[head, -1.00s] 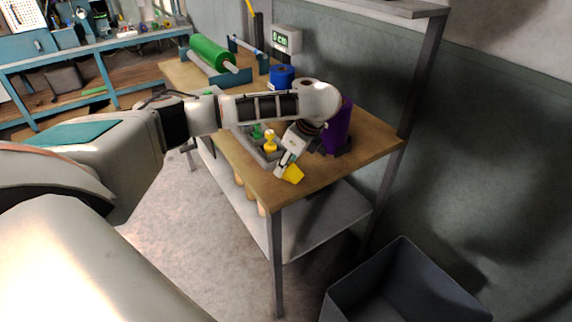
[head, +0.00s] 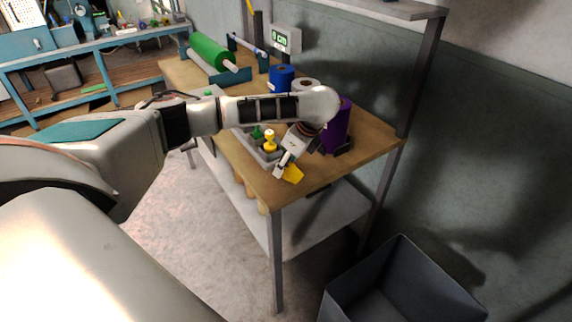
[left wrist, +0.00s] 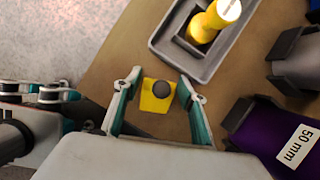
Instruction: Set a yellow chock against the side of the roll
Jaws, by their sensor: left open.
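A yellow chock (head: 293,174) lies on the wooden bench top near its front corner. In the left wrist view the chock (left wrist: 157,90), with a dark round knob on top, sits between the spread fingers of my left gripper (left wrist: 160,92), with gaps at both sides. My left gripper also shows in the head view (head: 284,167), pointing down at the chock.
A grey tray (left wrist: 158,42) holding a yellow die (left wrist: 205,25) is close to my left gripper. Blue (head: 281,78) and white (head: 306,85) rolls and a green roll (head: 210,52) are farther back. A grey bin (head: 400,275) stands on the floor at right.

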